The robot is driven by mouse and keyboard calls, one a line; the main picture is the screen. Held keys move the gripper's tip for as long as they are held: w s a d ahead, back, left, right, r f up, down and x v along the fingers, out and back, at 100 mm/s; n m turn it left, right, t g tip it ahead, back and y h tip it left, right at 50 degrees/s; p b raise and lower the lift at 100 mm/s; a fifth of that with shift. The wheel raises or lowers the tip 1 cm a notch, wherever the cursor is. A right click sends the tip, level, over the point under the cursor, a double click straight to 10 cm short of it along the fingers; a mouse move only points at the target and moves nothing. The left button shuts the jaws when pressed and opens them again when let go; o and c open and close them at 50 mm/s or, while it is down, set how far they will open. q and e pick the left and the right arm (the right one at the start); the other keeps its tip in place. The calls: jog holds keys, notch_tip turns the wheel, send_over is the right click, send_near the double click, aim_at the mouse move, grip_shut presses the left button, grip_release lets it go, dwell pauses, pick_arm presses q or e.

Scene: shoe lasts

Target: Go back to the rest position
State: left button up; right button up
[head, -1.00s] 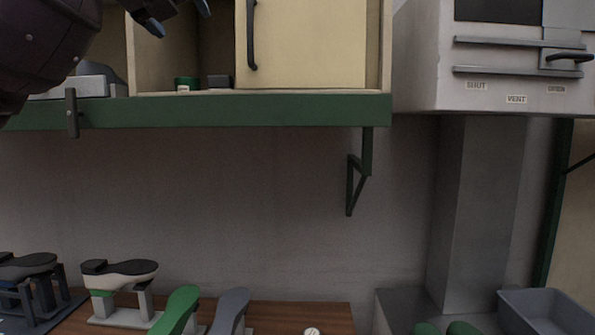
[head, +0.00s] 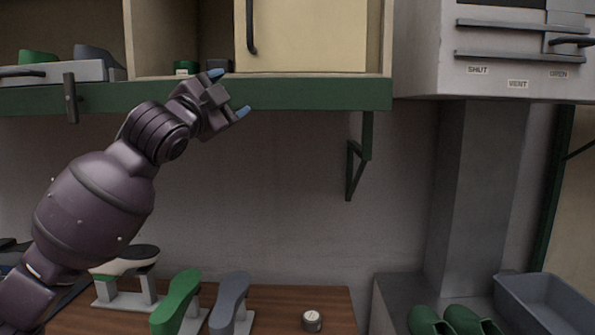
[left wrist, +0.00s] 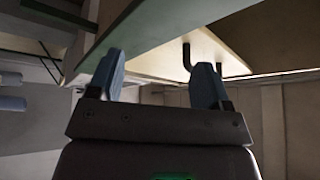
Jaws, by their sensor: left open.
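My left gripper (head: 230,93) is raised in front of the green edge of the wall shelf, at the left of centre in the head view. Its two blue-tipped fingers are apart, with nothing between them. In the left wrist view the same open fingers (left wrist: 160,85) point up at the cabinet's cream door. My left arm comes up from the lower left and hides part of the workbench. My right gripper is not in view.
The cabinet (head: 310,35) holds a grey tray (head: 55,73) and a small green tin (head: 186,67). On the wooden bench (head: 285,297) stand a green last (head: 177,300), a grey last (head: 231,300) and a small round tin (head: 312,321). A grey bin (head: 545,300) and green shoes (head: 463,320) are at lower right.

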pick_arm(q)
jog(key=s+a+f+n+y, duration=0.1)
jog(key=s+a+f+n, duration=0.2)
jog(key=f, duration=1)
jog(key=s+a+f+n+g+y, duration=0.15)
jog(key=f+n, duration=0.25)
jog(key=f, duration=1)
jog(key=s+a+f+n+y, duration=0.1)
jog(key=a+f+n+y, duration=0.2)
jog(key=f, duration=1)
jog(key=s+a+f+n+g+y, duration=0.2)
jog(key=s+a+f+n+g, duration=0.1)
jog(key=s+f, duration=1.1)
jog(key=s+a+f+n+g+y, duration=0.2)
jog(key=s+a+f+n+g, duration=0.1)
jog(key=s+f, duration=1.2)
jog(key=shift+a+f+g, duration=0.35)
jog(key=shift+a+f, duration=0.35)
jog(key=shift+f, duration=0.1)
